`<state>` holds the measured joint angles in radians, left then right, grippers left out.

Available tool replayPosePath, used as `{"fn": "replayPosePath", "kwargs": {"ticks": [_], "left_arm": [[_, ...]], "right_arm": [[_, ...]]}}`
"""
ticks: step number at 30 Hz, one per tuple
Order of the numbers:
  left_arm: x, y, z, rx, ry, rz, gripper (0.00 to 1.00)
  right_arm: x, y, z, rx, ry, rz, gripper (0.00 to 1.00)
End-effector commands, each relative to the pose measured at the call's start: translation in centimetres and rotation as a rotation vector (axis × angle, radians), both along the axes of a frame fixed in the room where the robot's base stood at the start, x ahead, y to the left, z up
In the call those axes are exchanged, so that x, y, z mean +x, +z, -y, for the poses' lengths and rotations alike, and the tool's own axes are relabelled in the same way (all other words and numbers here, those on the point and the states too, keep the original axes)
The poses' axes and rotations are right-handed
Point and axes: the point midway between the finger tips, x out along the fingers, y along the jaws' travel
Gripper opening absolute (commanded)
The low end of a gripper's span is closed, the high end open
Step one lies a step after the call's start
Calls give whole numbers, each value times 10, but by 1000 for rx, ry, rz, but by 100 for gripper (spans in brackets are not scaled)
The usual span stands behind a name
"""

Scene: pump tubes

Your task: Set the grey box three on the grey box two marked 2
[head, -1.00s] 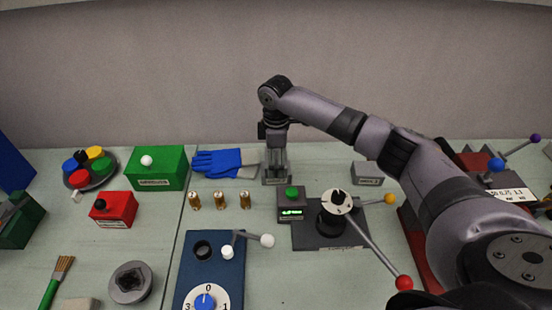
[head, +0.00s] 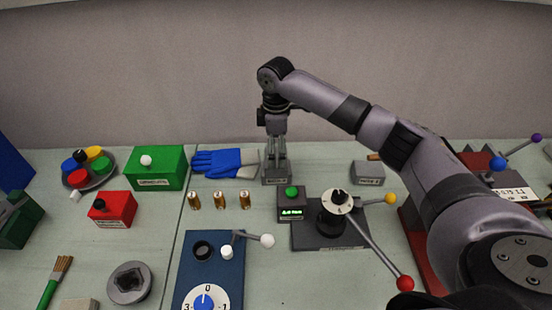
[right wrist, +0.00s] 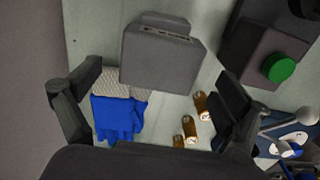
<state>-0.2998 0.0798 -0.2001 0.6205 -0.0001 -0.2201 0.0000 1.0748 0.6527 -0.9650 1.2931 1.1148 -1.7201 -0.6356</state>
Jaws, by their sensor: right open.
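A grey box (head: 276,177) with a pale label on its front stands at the back middle of the table. My right gripper (head: 277,158) points down just above it, open, with nothing held between its fingers. In the right wrist view a grey box (right wrist: 160,60) with a label lies ahead of the spread fingers (right wrist: 155,105). A second grey labelled box (head: 367,173) stands to the right in the head view, partly close to my arm. The label numbers are too small to read surely. My left gripper is out of view.
Blue and grey gloves (head: 225,163) lie left of the grey box. Several brass cylinders (head: 220,200) stand in front of them. A box with a green button (head: 291,192) and a lever device (head: 335,220) stand at the front right. A green box (head: 157,168) is farther left.

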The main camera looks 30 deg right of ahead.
Motion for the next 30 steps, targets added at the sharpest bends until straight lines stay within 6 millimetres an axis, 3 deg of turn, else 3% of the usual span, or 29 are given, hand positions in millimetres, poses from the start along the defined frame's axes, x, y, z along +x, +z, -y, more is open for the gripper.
{"fn": "replayPosePath", "kwargs": {"ticks": [6, 12, 30], "left_arm": [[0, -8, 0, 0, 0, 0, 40], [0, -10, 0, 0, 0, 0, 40], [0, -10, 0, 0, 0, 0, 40]], "right_arm": [[1, 47, 0, 0, -1, 4, 95], [0, 73, -1, 1, 0, 0, 95], [0, 80, 0, 0, 0, 0, 95]]}}
